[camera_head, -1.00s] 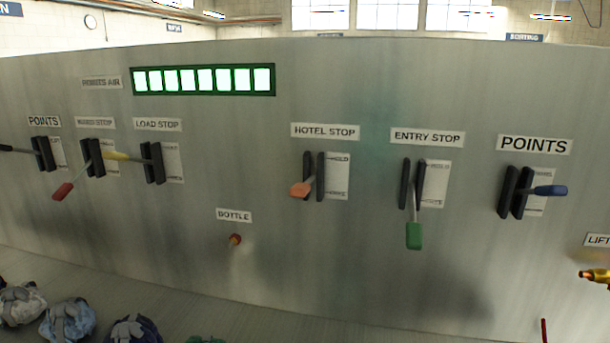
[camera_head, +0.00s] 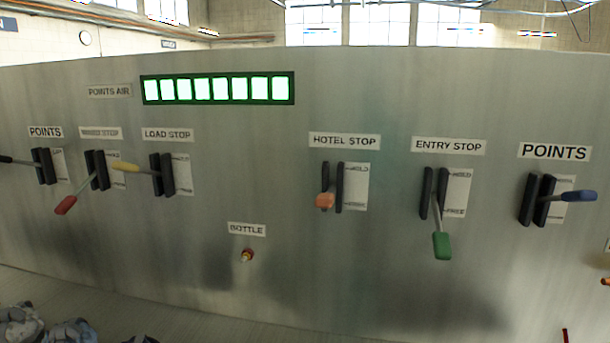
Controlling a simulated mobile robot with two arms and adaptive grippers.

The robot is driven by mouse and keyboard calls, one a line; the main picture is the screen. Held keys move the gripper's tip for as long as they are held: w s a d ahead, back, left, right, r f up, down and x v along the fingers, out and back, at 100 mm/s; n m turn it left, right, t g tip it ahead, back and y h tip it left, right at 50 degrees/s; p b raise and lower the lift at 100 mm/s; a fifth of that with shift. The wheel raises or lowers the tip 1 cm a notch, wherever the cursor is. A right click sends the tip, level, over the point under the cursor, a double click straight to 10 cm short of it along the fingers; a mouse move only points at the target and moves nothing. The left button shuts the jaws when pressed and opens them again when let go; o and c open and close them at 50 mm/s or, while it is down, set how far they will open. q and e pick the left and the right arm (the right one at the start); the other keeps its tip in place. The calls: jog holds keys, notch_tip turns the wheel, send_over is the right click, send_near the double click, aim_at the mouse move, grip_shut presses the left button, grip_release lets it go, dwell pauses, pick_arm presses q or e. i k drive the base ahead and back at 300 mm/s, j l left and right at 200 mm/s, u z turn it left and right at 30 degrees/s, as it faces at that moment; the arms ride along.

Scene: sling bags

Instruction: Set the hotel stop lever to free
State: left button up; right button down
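The hotel stop lever (camera_head: 324,201) has an orange handle. It is on the grey metal panel (camera_head: 270,180), below the HOTEL STOP label (camera_head: 345,141). Its handle points toward me, near the lower part of its dark slotted bracket. The plate (camera_head: 357,186) beside it reads HOLD at the top; the lower word is too small to read surely. I cannot tell exactly which setting the lever stands at.
The entry stop lever (camera_head: 441,245), green, hangs down to the right. A blue POINTS lever (camera_head: 578,196) is farther right. Yellow (camera_head: 125,168) and red (camera_head: 66,205) levers are at left. A small BOTTLE knob (camera_head: 247,255) sits below.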

aim_at(324, 200)
jog(key=i+j, duration=0.1)
jog(key=j, duration=0.35)
jog(key=i+j, duration=0.1)
jog(key=j, duration=0.35)
jog(key=i+j, duration=0.1)
jog(key=j, duration=0.35)
